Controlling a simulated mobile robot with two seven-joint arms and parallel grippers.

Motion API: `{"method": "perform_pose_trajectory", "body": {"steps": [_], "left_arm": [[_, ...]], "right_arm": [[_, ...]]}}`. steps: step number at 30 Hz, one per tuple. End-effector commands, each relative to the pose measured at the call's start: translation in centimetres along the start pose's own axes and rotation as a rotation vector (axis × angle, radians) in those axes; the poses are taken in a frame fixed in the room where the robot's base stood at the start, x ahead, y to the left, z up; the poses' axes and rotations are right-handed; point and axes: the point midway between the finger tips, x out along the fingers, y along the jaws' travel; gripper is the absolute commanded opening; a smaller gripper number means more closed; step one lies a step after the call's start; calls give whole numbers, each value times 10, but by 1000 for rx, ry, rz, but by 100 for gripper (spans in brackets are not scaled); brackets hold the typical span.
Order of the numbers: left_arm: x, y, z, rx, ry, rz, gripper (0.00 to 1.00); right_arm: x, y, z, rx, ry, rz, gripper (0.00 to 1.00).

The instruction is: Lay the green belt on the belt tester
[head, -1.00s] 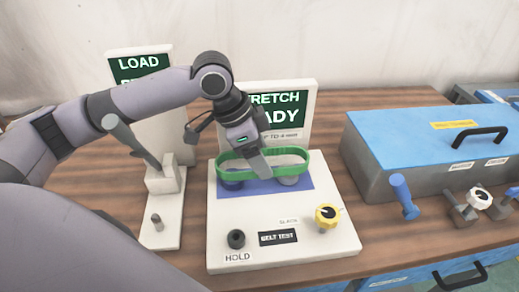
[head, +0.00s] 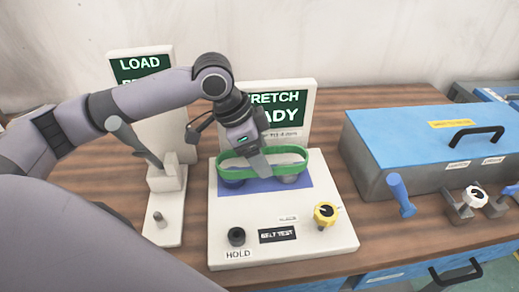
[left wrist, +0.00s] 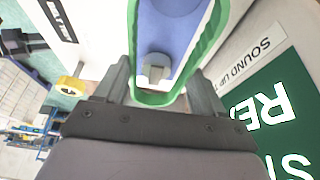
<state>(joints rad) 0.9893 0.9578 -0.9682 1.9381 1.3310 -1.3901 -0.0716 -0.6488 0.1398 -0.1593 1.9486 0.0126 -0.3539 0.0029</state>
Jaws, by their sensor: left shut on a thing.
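The green belt (head: 290,151) is an oval loop over the blue pad (head: 303,184) of the white belt tester (head: 335,245). My left gripper (head: 258,168) points down and is shut on the belt near its middle. In the left wrist view the belt (left wrist: 218,30) runs between the fingers of my left gripper (left wrist: 160,90), and a grey post (left wrist: 156,66) shows inside the loop. Two round posts show below the belt in the head view; I cannot tell whether the belt is around them or just above. My right gripper is out of view.
The tester has a black knob (head: 236,237), a yellow knob (head: 326,214) and a screen (head: 285,112) behind it. A white load stand (head: 163,205) is at its left. A blue-lidded box (head: 420,140) and a blue-handled tool (head: 401,194) are at the right.

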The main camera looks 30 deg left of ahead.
Motion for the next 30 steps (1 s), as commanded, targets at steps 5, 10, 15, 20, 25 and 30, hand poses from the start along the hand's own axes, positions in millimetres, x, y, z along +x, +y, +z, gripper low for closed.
{"method": "perform_pose_trajectory", "body": {"steps": [5,10,15,20,25,30], "left_arm": [[0,0,0,0,1,-1,38],[0,0,0,0,1,0,38],[2,0,1,0,1,0,38],[6,0,2,0,1,0,38],[10,0,4,-1,1,1,38],[14,0,5,-1,1,1,38]], "right_arm": [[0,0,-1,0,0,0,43],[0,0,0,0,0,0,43],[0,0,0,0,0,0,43],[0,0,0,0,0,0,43],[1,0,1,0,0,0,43],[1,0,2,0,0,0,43]]}}
